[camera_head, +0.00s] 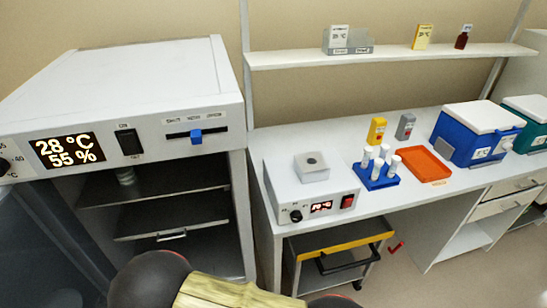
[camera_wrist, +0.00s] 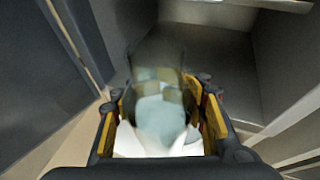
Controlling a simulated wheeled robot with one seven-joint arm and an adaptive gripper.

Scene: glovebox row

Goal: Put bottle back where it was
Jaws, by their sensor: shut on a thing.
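In the wrist view my gripper (camera_wrist: 160,108) has its yellow-padded fingers closed on the sides of a pale, bluish-white bottle (camera_wrist: 158,118). The bottle looks partly see-through, and its far end blurs into the grey surface beyond. I cannot tell whether it touches anything besides the fingers. In the head view neither my gripper nor the held bottle can be made out. The open cabinet (camera_head: 130,105) stands at the left, with dark shelves (camera_head: 170,185) inside. A small pale cylindrical object (camera_head: 125,176) shows just under its top edge, above the upper shelf; what it is is unclear.
A white bench holds a heater block (camera_head: 312,190), a blue tube rack (camera_head: 377,176), an orange tray (camera_head: 427,164) and a blue cooler (camera_head: 475,133). A wall shelf (camera_head: 390,54) carries small boxes and a brown bottle (camera_head: 463,37). A cart (camera_head: 335,260) stands underneath the bench.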

